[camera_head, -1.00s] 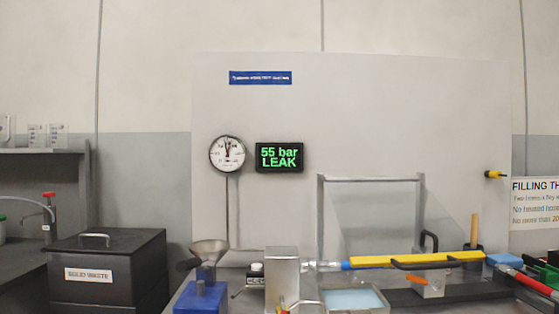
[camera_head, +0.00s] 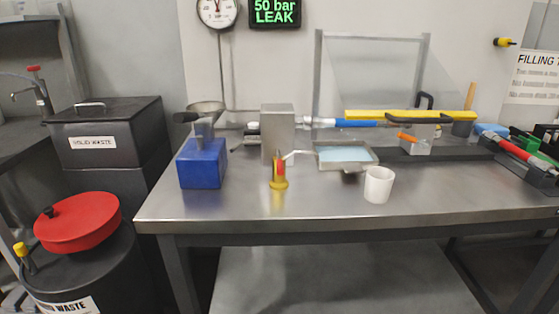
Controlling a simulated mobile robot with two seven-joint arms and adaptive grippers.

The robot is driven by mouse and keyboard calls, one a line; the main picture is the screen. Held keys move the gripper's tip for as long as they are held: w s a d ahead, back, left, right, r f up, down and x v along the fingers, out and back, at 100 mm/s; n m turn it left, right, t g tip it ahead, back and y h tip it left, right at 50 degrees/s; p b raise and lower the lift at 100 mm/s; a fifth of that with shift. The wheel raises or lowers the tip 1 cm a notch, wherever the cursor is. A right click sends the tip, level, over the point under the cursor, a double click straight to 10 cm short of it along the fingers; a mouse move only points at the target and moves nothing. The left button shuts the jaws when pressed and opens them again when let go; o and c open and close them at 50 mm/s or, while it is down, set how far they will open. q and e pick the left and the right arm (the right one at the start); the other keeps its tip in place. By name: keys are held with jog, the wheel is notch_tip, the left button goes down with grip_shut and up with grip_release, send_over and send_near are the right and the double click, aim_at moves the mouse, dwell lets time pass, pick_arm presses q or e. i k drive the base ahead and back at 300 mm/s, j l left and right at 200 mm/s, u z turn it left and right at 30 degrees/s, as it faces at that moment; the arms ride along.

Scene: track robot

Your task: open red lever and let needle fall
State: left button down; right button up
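The round white pressure gauge (camera_head: 217,10) is at the top edge and partly cut off; its dark needle points roughly upward. The green-lit display (camera_head: 275,12) beside it reads "50 bar LEAK". A small red and yellow part (camera_head: 279,176) stands in front of the grey metal block (camera_head: 278,125); I cannot tell whether it is the red lever. A thin pale rod (camera_head: 297,154) sticks out beside it. A long red handle (camera_head: 526,153) lies at the right in a dark holder. Neither of my grippers is in view.
A blue box (camera_head: 202,163), a tray with a light blue surface (camera_head: 345,155) and a white cup (camera_head: 378,185) stand on the steel table (camera_head: 330,212). A red-lidded waste drum (camera_head: 77,222) is at the lower left. The table's front strip is mostly clear.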

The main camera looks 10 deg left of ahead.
aim_at(280, 167)
jog(key=k+l, duration=0.1)
jog(key=l, duration=0.3)
jog(key=k+l, duration=0.1)
jog(key=l, duration=0.7)
jog(key=k+l, duration=0.15)
jog(key=l, duration=0.25)
jog(key=k+l, duration=0.1)
jog(key=l, duration=0.3)
